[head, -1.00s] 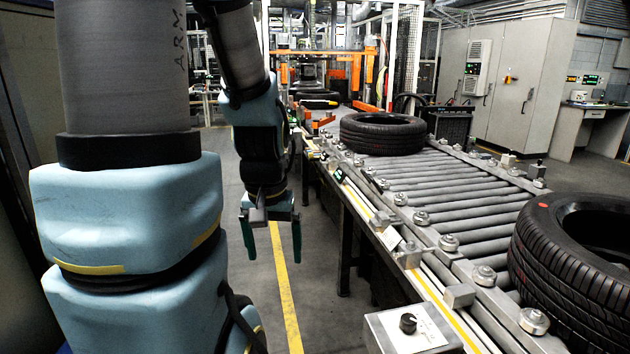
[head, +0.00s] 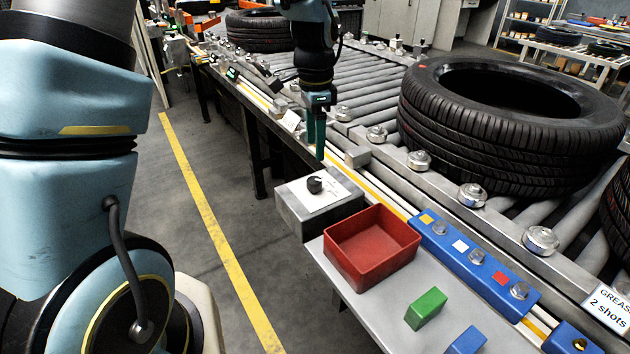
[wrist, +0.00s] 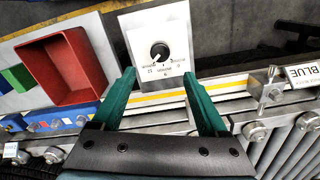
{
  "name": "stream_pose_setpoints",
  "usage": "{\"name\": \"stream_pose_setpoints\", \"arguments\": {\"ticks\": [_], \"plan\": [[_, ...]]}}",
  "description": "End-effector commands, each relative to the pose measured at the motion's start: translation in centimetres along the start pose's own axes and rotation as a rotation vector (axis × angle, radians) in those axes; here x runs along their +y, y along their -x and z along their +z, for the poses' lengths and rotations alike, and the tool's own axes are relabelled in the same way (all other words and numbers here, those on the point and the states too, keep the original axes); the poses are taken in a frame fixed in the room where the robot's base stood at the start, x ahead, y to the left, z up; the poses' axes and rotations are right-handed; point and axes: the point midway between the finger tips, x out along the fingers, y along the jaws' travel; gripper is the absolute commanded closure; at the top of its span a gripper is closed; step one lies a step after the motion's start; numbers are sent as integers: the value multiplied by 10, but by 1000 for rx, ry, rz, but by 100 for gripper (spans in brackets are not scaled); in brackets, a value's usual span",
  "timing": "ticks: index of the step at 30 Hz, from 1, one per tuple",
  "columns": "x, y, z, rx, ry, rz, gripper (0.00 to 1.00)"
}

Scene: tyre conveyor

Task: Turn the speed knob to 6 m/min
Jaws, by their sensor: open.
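The speed knob (head: 315,184) is a small black dial on a white plate on top of a grey box (head: 295,215) beside the conveyor. In the wrist view the knob (wrist: 159,51) has a white pointer line and a printed scale around it, too small to read surely. My gripper (head: 317,150) is above and just behind the box in the head view, fingers pointing down. In the wrist view its two green fingers (wrist: 158,85) are apart, with the knob beyond the gap between their tips. Nothing is between them and the knob is not touched.
A red bin (head: 372,245), a green block (head: 426,309) and a blue block (head: 466,341) are on the shelf in front of the box. A blue strip (head: 475,262) runs along the conveyor edge. A large tyre (head: 490,150) lies on the rollers. Open floor is at left.

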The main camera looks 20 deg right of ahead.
Motion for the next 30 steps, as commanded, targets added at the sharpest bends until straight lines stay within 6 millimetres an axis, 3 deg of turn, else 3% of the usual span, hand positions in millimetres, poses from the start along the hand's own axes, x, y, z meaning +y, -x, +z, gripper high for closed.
{"name": "stream_pose_setpoints", "arguments": {"ticks": [15, 21, 29, 30], "plan": [[1, -84, 2, -2, 5, 2, 24], [0, -97, 2, -1, 5, 0, 24], [0, -99, 2, 0, 6, -1, 24], [0, -99, 2, 0, 6, -1, 27]]}}
